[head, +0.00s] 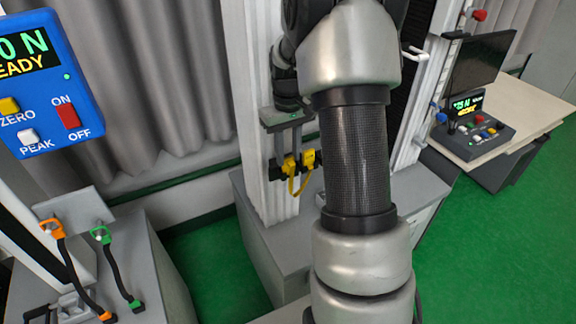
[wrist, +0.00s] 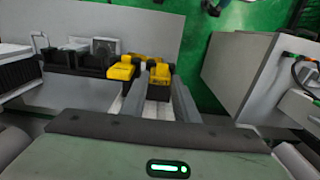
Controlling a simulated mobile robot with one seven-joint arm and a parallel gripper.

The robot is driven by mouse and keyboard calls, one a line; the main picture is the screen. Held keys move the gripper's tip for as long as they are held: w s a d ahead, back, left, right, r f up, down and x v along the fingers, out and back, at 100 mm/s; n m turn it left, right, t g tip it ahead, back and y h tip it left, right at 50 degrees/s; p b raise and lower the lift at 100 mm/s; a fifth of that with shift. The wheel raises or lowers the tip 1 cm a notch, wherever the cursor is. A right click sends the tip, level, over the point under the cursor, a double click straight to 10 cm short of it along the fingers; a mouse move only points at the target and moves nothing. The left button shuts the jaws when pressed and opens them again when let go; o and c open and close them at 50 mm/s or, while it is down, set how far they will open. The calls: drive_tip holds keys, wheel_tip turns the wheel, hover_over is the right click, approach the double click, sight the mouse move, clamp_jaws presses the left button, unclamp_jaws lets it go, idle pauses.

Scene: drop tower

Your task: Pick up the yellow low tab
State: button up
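Two yellow tabs sit side by side on a black holder on the pale column, and I cannot tell for certain which is the low one. In the head view, one tab (head: 289,165) is at the left and the other (head: 308,158) at the right; a yellow strap hangs below. In the wrist view, one tab (wrist: 122,69) is left of my fingers and another (wrist: 158,83) appears between them. My gripper (head: 289,152) points down at the holder with its fingers apart. The fingers also show in the wrist view (wrist: 155,76). Contact is not clear.
A blue control box (head: 45,85) hangs at the upper left. Orange (head: 55,229) and green (head: 102,236) clips with black cables are at the lower left. A desk with a console (head: 478,135) and dark monitor stands at the right. Green floor (head: 215,265) is clear between cabinets.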

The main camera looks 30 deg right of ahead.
sight(288, 158)
drive_tip(key=shift+r, duration=0.1)
wheel_tip(288, 158, up, 10)
idle(0.5)
idle(0.6)
